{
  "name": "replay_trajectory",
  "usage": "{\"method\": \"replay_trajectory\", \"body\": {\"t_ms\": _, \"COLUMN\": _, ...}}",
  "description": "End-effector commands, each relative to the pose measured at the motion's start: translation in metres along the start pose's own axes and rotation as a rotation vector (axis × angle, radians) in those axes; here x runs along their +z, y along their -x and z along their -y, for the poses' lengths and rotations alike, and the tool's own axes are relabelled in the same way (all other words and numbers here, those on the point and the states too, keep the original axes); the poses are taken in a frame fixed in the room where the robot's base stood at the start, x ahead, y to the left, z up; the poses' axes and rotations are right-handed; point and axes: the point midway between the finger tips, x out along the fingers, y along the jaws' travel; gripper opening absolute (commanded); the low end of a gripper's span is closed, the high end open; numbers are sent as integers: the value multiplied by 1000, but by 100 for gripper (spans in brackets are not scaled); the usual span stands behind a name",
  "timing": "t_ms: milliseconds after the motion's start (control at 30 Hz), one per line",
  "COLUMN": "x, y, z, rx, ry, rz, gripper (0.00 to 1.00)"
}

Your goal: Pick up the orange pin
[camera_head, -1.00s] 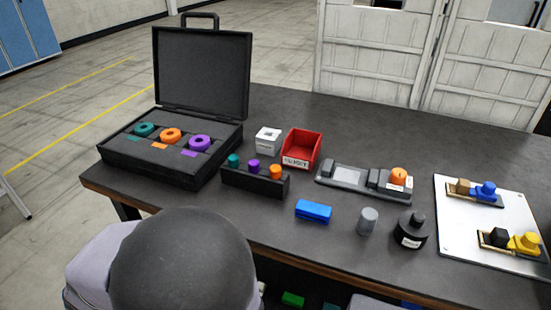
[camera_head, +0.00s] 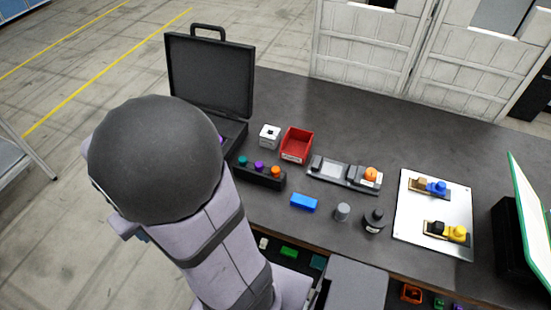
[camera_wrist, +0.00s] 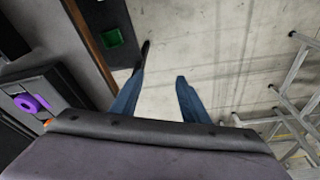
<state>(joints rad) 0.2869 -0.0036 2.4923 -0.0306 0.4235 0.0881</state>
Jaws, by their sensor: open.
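The orange pin (camera_head: 276,171) stands at the right end of a black rack (camera_head: 258,178) on the table in the head view. A purple pin (camera_head: 258,167) and a teal pin (camera_head: 243,161) stand to its left in the same rack. My gripper shows in the wrist view as two blue fingers (camera_wrist: 162,62), spread apart with nothing between them, over pale floor beside the table edge. It is away from the orange pin, which I do not see in the wrist view. In the head view my arm mostly hides the gripper.
Near the rack are a white block (camera_head: 269,136), red bin (camera_head: 296,144) and blue block (camera_head: 304,201). Clear table lies behind the bin.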

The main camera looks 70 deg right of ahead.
Motion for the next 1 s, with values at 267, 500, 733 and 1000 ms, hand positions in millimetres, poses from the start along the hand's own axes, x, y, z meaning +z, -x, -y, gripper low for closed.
{"method": "replay_trajectory", "body": {"t_ms": 267, "x": -11, "y": 30, "z": -130, "rx": 112, "ry": -466, "rz": -20, "gripper": 41}}
{"method": "replay_trajectory", "body": {"t_ms": 500, "x": 27, "y": 58, "z": -238, "rx": 215, "ry": -861, "rz": -30, "gripper": 41}}
{"method": "replay_trajectory", "body": {"t_ms": 733, "x": 71, "y": 80, "z": -296, "rx": 283, "ry": -1107, "rz": -34, "gripper": 41}}
{"method": "replay_trajectory", "body": {"t_ms": 1000, "x": 87, "y": 89, "z": -312, "rx": 305, "ry": -1187, "rz": -37, "gripper": 41}}
